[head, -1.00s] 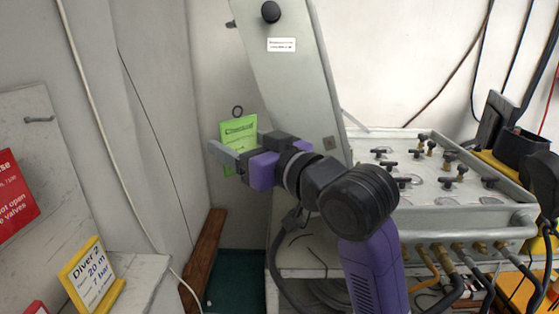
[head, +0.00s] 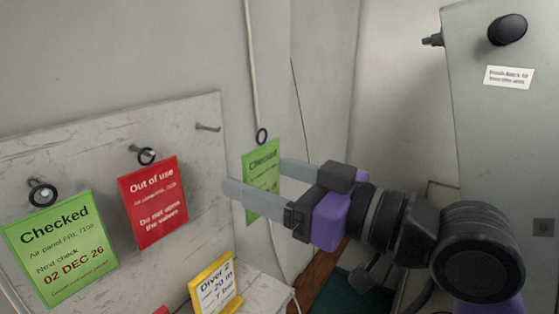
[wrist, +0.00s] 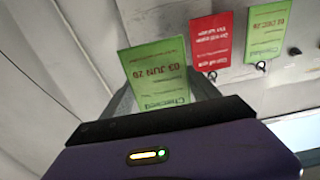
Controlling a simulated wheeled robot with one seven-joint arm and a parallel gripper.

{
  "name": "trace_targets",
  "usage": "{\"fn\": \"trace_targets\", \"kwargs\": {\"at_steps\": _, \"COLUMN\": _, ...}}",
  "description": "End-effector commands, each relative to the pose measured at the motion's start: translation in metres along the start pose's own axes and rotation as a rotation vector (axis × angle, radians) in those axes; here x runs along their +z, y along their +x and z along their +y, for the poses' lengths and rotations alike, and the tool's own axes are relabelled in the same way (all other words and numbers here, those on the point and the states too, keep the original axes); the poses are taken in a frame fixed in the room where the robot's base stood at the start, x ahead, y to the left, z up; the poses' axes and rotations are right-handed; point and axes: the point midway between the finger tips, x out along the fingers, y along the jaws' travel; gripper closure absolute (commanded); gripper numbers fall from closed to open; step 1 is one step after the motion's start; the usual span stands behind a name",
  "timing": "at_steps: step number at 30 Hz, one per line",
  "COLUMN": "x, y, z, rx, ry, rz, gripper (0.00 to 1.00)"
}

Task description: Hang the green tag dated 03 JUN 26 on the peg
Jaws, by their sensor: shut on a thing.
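My gripper (head: 256,180) is shut on a green "Checked" tag (head: 262,158) with a black ring at its top. In the wrist view this green tag (wrist: 158,72) reads 03 JUN 26, upside down, between the fingers. An empty peg (head: 208,127) sticks out of the pale board (head: 75,155) at its upper right. The held tag is to the right of this peg, apart from it, its ring at about the same picture height.
A red "Out of use" tag (head: 155,203) and a green 02 DEC 26 tag (head: 62,245) hang on the board's other pegs. A yellow-framed "Diver 2" sign (head: 215,284) stands below. A grey panel (head: 500,130) is at right.

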Motion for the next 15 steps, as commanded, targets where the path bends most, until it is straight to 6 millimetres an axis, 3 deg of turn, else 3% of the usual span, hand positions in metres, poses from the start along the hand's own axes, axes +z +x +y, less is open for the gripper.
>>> {"fn": "trace_targets", "kwargs": {"at_steps": 15, "x": 0.002, "y": 0.018, "z": 0.001, "rx": 0.002, "ry": 0.001, "rz": 0.001, "gripper": 0.68}}
